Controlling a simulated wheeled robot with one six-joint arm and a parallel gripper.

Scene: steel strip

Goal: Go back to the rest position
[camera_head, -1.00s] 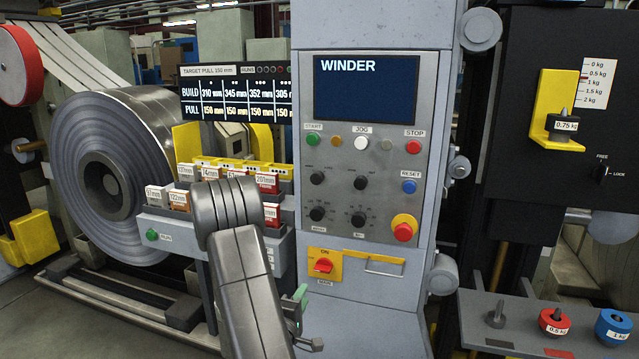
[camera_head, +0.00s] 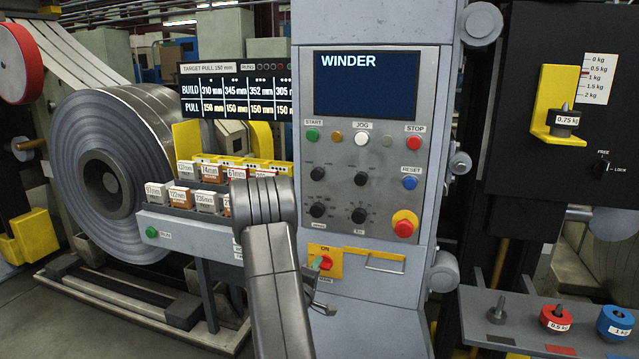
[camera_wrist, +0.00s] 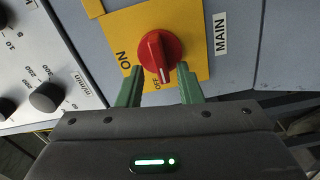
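The red MAIN switch knob (camera_wrist: 160,54) sits on a yellow plate (camera_wrist: 118,24) with ON and OFF labels. In the wrist view its white mark points toward OFF. My gripper (camera_wrist: 160,78) is open, with one green finger on each side of the knob's lower part; I cannot tell whether they touch it. In the head view my gripper (camera_head: 318,268) is at the knob (camera_head: 327,262) and partly hides it. My dark arm reaches up from the bottom, then bends down behind its elbow.
The grey winder panel (camera_head: 340,215) carries buttons and dials above the switch, and a handle (camera_head: 385,262) beside it. A rack of labelled blocks (camera_head: 160,222) stands left, partly hidden by my arm. Weights (camera_head: 557,317) sit on a shelf at right. The steel coil (camera_head: 85,130) is far left.

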